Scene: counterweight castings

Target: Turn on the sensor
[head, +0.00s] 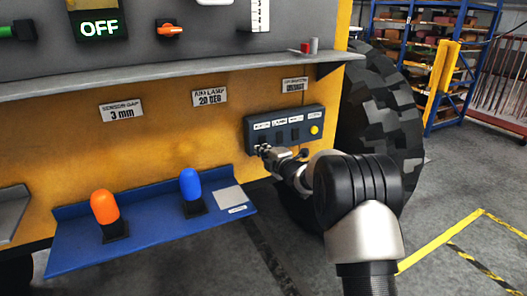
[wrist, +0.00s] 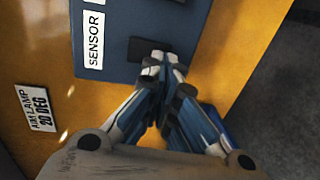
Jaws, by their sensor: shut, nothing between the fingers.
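The dark control box (head: 285,128) on the yellow machine side carries several labelled switches and a round yellow button (head: 315,130). In the wrist view, the SENSOR label (wrist: 95,39) sits on the box (wrist: 110,12) beside a black switch (wrist: 140,45). My gripper (head: 263,149) is at the left end of the box. Its closed, empty fingertips (wrist: 164,62) are at the edge of the black switch and overlap it; I cannot tell whether they touch it. The fingers partly hide the switch, so its position is unclear.
A blue shelf (head: 150,232) below holds an orange-capped part (head: 104,206) and a blue-capped part (head: 190,184). A large tyre (head: 385,110) stands close behind my arm at right. A grey ledge (head: 180,78) runs above the box. Floor shows at right.

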